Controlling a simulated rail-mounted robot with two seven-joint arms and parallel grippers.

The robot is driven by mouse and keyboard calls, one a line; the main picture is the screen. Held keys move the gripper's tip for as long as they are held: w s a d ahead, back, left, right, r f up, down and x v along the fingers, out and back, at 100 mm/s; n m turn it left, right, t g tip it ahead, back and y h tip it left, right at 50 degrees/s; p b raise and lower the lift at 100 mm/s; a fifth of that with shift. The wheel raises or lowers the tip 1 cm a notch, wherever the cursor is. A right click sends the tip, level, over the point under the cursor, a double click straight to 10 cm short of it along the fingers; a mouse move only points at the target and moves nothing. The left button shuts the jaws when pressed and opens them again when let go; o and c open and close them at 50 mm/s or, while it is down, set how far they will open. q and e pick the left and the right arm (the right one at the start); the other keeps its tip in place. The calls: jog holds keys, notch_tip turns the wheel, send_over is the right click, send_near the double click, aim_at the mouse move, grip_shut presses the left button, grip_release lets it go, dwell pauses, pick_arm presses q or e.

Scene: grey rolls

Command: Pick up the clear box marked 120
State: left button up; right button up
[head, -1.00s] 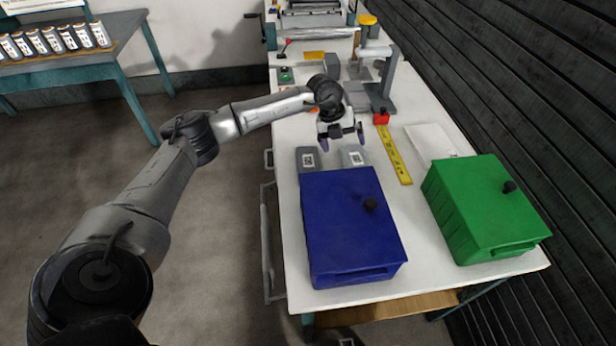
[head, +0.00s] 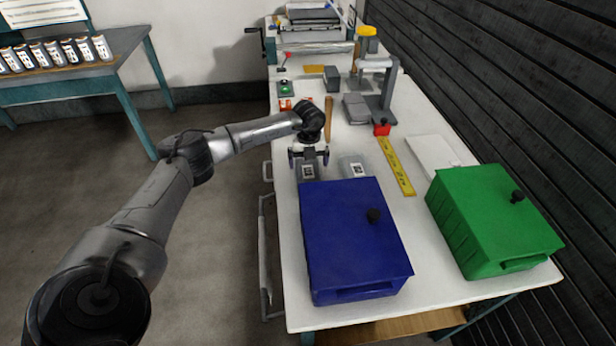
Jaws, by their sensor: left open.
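Two small greyish clear boxes with black-and-white labels stand behind the blue box: a left one (head: 308,184) and a right one (head: 353,164). The labels are too small to read, so I cannot tell which is marked 120. My left gripper (head: 308,158) is open and points down at the left clear box, its fingers on either side of that box's far part. I cannot tell whether the fingers touch it. The blue box hides the near ends of both clear boxes. My right gripper is not in view.
The blue box (head: 350,240) stands just in front of the clear boxes. A green box (head: 490,220) stands at the right. A yellow ruler (head: 396,168), a white pad (head: 433,150) and a grey stand (head: 383,95) lie to the right and behind.

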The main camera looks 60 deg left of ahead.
aim_at(308, 172)
pick_arm(q)
jog(key=shift+s+f+b, duration=0.1)
jog(key=shift+f+b, duration=0.8)
jog(key=shift+f, duration=1.8)
jog(key=shift+c, duration=0.2)
jog(key=shift+c, duration=0.7)
jog(key=c, duration=0.5)
